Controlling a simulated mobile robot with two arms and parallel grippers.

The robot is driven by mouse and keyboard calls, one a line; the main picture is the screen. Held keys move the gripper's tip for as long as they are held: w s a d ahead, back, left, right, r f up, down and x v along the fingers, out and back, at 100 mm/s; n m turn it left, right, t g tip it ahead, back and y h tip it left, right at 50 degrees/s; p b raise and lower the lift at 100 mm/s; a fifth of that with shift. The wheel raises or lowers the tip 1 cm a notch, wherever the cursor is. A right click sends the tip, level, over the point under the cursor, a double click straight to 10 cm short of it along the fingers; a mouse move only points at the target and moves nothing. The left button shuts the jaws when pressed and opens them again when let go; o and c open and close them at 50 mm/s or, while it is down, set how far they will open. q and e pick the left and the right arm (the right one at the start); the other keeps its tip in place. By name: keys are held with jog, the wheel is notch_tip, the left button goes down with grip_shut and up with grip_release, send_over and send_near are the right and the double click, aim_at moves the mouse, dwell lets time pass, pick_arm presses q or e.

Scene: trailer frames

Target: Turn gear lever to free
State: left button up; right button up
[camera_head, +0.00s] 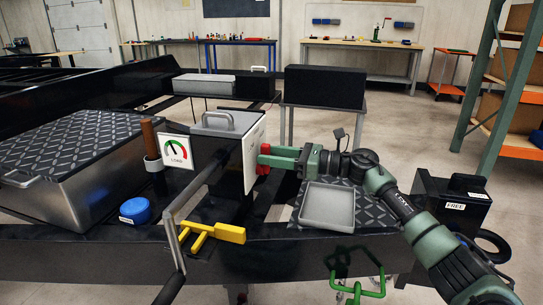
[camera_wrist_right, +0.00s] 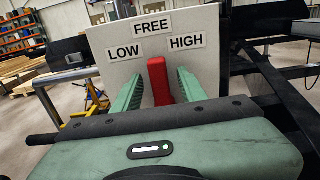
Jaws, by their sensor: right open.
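The red gear lever (camera_wrist_right: 159,80) stands upright on a pale panel (camera_wrist_right: 110,60) in the right wrist view. The panel bears the labels LOW at left, FREE at top middle and HIGH at right; the lever's top lies below FREE, between LOW and HIGH. My right gripper (camera_wrist_right: 160,88) is open, with one green finger on each side of the lever and visible gaps between. In the head view, the right gripper (camera_head: 278,157) reaches in from the right to the red lever (camera_head: 264,161) at the panel (camera_head: 254,150). My left gripper is in neither view.
A yellow handle (camera_head: 216,235) and a blue round cap (camera_head: 135,210) are left of the panel, near a gauge (camera_head: 176,152). A grey tray (camera_head: 328,206) lies below my right arm. A green metal bracket (camera_head: 357,289) is at the bottom. A green shelf post (camera_head: 478,75) stands at right.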

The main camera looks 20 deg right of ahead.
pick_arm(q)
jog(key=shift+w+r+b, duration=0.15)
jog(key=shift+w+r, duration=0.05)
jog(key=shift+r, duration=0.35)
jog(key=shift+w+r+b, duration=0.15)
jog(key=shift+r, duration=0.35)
pick_arm(e)
jog(key=v, duration=0.7)
jog(key=shift+s+d, duration=0.25)
jog(key=shift+d, duration=0.1)
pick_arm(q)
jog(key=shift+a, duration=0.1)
